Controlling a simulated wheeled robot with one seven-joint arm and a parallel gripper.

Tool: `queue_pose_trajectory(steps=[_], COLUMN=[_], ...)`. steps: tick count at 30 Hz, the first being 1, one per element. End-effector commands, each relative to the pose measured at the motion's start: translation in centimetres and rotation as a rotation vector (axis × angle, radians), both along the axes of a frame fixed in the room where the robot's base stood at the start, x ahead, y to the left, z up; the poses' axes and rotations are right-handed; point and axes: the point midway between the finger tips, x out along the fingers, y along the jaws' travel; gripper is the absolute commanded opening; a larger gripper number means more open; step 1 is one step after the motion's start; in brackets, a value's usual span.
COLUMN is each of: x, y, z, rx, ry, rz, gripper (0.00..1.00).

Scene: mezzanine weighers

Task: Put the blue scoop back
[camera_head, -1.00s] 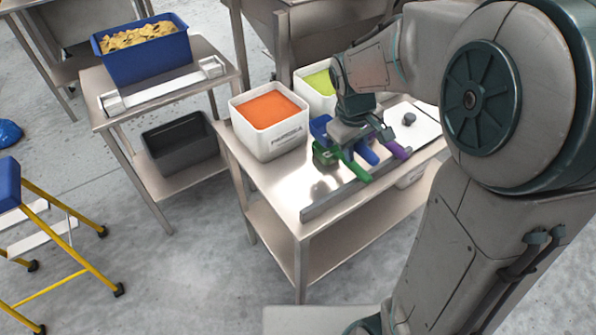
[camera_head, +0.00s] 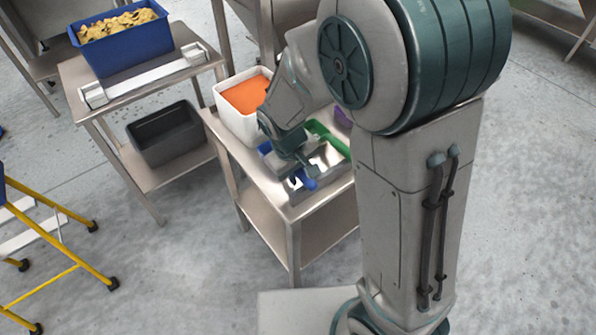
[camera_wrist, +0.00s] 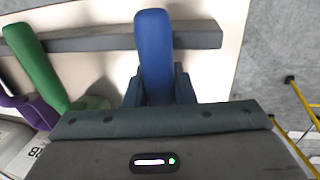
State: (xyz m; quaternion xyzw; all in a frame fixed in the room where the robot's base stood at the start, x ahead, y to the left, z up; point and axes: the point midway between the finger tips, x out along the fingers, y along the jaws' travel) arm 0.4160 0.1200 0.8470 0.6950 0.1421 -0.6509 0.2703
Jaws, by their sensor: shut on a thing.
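The blue scoop is in my gripper (camera_head: 299,172); its handle (camera_head: 308,184) points toward the front of the steel table, and a blue part shows behind the gripper. In the wrist view the blue handle (camera_wrist: 152,45) stands between my two fingers (camera_wrist: 157,88), which are shut on it. The handle passes over a grey rail (camera_wrist: 95,40) along the table edge. A green scoop (camera_head: 328,138) lies to the right of the gripper, with a purple one (camera_head: 343,118) beyond it. Whether the blue scoop touches the table is hard to tell.
A white tub of orange contents (camera_head: 236,119) stands close behind my gripper. A blue bin of yellowish pieces (camera_head: 120,42) stands on the left table over a dark grey crate (camera_head: 165,133). A yellow-framed step (camera_head: 45,240) stands on the floor at left.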

Motion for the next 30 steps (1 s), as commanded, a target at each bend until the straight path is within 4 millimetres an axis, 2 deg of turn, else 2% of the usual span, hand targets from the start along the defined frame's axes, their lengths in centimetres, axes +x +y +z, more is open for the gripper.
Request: queue_pose_trajectory(steps=[8,9,11,12,23,26,30], x=[0.0,0.0,0.0,0.0,0.0,-0.1,-0.4], y=[0.0,0.0,0.0,0.0,0.0,0.3,0.8], z=[-0.3,-0.3,-0.2,-0.2,0.4,1.7,4.7], rx=[0.000,0.000,0.000,0.000,0.001,0.002,0.004], ry=[0.000,0.000,0.000,0.000,-0.001,-0.003,-0.006], rz=[-0.001,-0.001,-0.001,-0.001,-0.001,0.000,0.000], gripper=[0.00,0.25,0.42,0.44,0.44,0.44,0.44])
